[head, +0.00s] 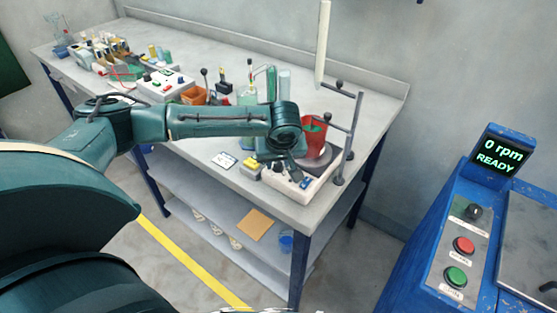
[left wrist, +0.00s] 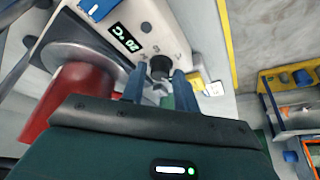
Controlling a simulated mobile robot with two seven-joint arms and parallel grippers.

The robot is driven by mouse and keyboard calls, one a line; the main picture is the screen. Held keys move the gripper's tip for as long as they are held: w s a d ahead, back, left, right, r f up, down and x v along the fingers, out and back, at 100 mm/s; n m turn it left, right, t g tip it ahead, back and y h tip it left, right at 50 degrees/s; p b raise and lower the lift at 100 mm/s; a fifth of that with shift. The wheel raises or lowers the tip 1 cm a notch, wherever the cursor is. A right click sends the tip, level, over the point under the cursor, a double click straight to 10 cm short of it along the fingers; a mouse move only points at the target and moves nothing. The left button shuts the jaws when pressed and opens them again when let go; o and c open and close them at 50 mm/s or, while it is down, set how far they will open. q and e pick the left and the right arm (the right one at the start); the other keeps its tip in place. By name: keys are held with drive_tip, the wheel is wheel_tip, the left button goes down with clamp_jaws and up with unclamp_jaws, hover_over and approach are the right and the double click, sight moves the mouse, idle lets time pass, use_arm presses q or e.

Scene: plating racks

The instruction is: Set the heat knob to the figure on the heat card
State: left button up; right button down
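The hotplate (head: 322,183) is a pale box with a round metal plate at the table's near right corner. A red vessel (head: 313,133) stands on it and also shows in the left wrist view (left wrist: 72,98). My right gripper is out of view.
A stand with a rod (head: 353,130) rises right of the hotplate. A yellow block (head: 251,165) lies close on its left. Glassware, an orange box (head: 194,95) and a white device (head: 165,84) stand farther back. A blue console (head: 440,240) is at right.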

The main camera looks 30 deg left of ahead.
use_arm(q)
clamp_jaws()
drive_tip(key=shift+m, duration=0.5)
drive_tip(key=m, duration=0.2)
drive_tip(key=m+h, duration=0.1)
drive_tip(key=shift+s+a+m+t+h, duration=0.1)
drive_tip(key=shift+a+m+t+h, duration=0.05)
drive_tip(key=shift+m+t+h, duration=0.2)
drive_tip(key=m+h, duration=0.1)
drive_tip(key=m, duration=0.2)
drive_tip(key=m+h, duration=0.1)
drive_tip(key=m, duration=0.2)
drive_tip(key=shift+a, duration=0.15)
drive_tip(key=m+h, duration=0.1)
drive_tip(key=m, duration=0.2)
drive_tip(key=m+g+h, duration=0.1)
drive_tip(key=m, duration=0.2)
drive_tip(key=shift+a+m+h, duration=0.1)
drive_tip(key=shift+m+h, duration=0.15)
drive_tip(key=shift+m, duration=0.1)
drive_tip(key=m, duration=0.2)
drive_tip(key=m+g, duration=0.1)
drive_tip(key=m, duration=0.1)
drive_tip(key=m+g, duration=0.1)
drive_tip(key=shift+w+a+m+h, duration=0.1)
drive_tip(key=shift+w+m+h, duration=0.15)
drive_tip(key=shift+m+h, duration=0.15)
